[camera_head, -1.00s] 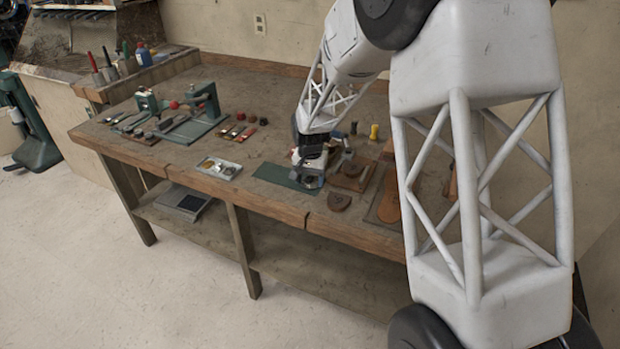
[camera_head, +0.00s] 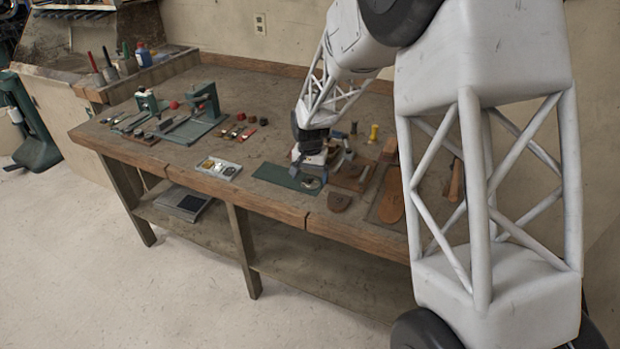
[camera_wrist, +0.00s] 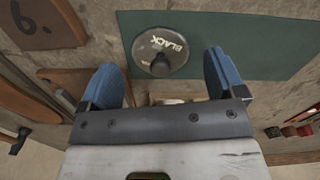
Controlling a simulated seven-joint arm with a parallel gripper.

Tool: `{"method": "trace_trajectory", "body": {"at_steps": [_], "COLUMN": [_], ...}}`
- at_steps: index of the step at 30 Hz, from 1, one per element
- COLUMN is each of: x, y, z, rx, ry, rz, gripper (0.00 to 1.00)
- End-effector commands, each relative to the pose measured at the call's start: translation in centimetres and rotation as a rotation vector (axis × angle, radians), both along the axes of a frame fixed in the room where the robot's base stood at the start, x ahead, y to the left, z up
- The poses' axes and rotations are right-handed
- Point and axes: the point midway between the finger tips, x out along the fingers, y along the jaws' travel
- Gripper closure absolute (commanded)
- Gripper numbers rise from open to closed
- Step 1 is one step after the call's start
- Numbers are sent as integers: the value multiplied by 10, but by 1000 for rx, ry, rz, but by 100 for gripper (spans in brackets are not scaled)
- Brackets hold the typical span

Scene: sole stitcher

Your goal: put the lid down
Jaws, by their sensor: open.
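The lid (camera_wrist: 172,42) is a round grey disc with a dark knob and the word BLACK on it. In the wrist view it lies on a dark green mat (camera_wrist: 255,50), near the mat's edge. In the head view the lid (camera_head: 311,183) shows as a small disc at the mat's right end. My gripper (camera_wrist: 160,75) is open, with its two blue fingers apart and nothing between them. The fingers are near the lid, one toward either side, and do not appear to touch it. In the head view my gripper (camera_head: 305,165) is above the mat, just behind the lid.
A wooden block marked 6 (camera_wrist: 48,22) lies beside the mat. A brown leather piece (camera_head: 340,202) and a tan sole (camera_head: 391,200) lie to the right. A small tray (camera_head: 218,168) stands to the left, with green presses (camera_head: 204,102) beyond.

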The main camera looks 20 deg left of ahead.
Motion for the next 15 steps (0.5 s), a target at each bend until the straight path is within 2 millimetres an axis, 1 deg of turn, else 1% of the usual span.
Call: {"method": "trace_trajectory", "body": {"at_steps": [8,15], "x": [0,0], "y": [0,0], "z": [38,76], "rx": [1,1], "ry": [-1,-1], "rz": [0,0], "gripper": [11,11]}}
